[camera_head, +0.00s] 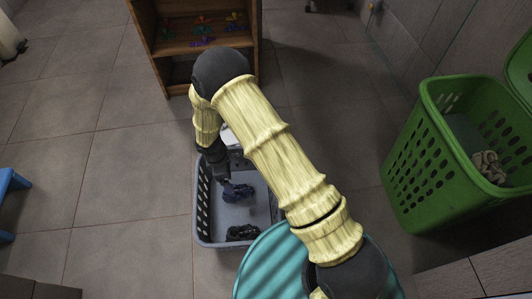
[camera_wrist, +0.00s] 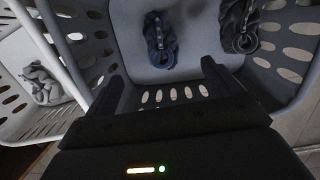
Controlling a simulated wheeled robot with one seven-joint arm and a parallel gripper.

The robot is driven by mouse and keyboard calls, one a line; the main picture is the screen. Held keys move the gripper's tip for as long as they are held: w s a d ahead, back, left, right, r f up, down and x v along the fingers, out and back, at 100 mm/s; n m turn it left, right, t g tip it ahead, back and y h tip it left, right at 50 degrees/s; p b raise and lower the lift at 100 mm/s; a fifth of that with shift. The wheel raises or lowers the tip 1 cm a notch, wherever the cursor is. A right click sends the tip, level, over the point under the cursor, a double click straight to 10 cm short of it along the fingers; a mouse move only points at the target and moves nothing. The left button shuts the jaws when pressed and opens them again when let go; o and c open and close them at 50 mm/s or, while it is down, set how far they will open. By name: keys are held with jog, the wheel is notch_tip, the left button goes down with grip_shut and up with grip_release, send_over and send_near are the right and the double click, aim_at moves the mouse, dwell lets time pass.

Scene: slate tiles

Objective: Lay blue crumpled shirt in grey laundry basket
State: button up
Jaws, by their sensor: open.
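The grey laundry basket (camera_head: 203,217) stands on the floor below my arm; its slotted wall also shows in the wrist view (camera_wrist: 288,52). The blue crumpled shirt (camera_head: 238,192) is inside it, and in the wrist view the shirt (camera_wrist: 160,40) lies on the basket's floor. My gripper (camera_head: 224,181) points down into the basket. In the wrist view its fingers (camera_wrist: 161,72) are spread and empty, with the shirt beyond the tips and apart from them. My arm hides part of the basket in the head view.
A dark grey cloth (camera_head: 242,233) also lies in the basket. A paler basket (camera_wrist: 18,88) with a grey cloth (camera_wrist: 40,84) stands beside it. A green basket (camera_head: 407,165) holding a beige cloth (camera_head: 489,166) is at right. A wooden shelf (camera_head: 205,45) stands behind; a teal ribbed surface (camera_head: 268,268) is in front.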

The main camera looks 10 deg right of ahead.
jog(key=d+r+m+y, duration=0.1)
jog(key=d+r+m, duration=0.4)
jog(key=r, duration=0.4)
jog(key=d+r+m, duration=0.4)
jog(key=d+r, duration=0.4)
jog(key=r, duration=0.1)
jog(key=s+d+r+m+t, duration=0.2)
jog(key=s+d+r+m, duration=0.7)
jog(key=s+d+r, duration=0.1)
jog(key=shift+d+r+m+y, duration=0.25)
jog(key=shift+r+m+y, duration=0.05)
jog(key=shift+r+y, duration=0.1)
notch_tip(320, 180, up, 53)
jog(key=p, duration=5.2)
jog(key=shift+f+p, duration=0.15)
jog(key=shift+p, duration=0.25)
